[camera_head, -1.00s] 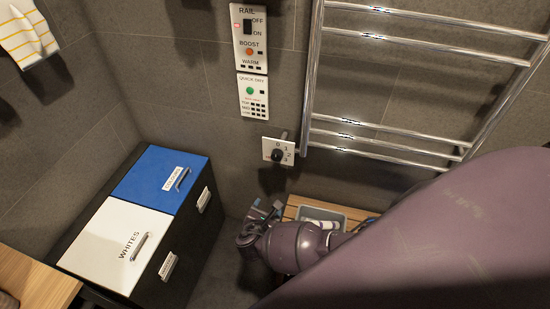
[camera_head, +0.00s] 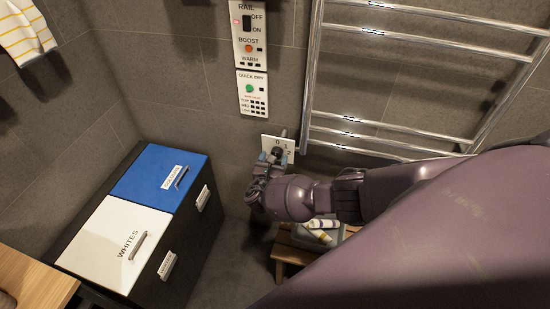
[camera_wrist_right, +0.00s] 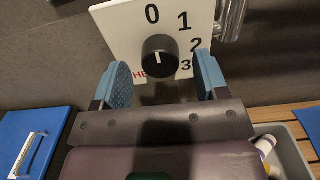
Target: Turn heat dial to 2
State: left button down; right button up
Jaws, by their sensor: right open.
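The heat dial is a black knob (camera_wrist_right: 160,56) on a white wall plate (camera_wrist_right: 120,28) marked 0, 1, 2 and 3. A small pale mark on the knob points up, roughly toward 0. In the head view the plate (camera_head: 289,146) is partly covered by my right gripper (camera_head: 270,160). In the right wrist view my right gripper (camera_wrist_right: 164,78) is open, its blue pads to either side of and just below the knob. I cannot tell whether either pad touches it. My left gripper is not in view.
A chrome towel rail (camera_head: 400,130) stands on the wall right of the dial. Control panels (camera_head: 252,94) are above it. A wooden bench (camera_head: 283,255) with a grey bin is below. A blue and white lidded hamper (camera_head: 150,190) is at left.

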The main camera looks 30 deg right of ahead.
jog(key=shift+x, duration=0.85)
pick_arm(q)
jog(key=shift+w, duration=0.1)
pick_arm(e)
jog(key=c, duration=0.9)
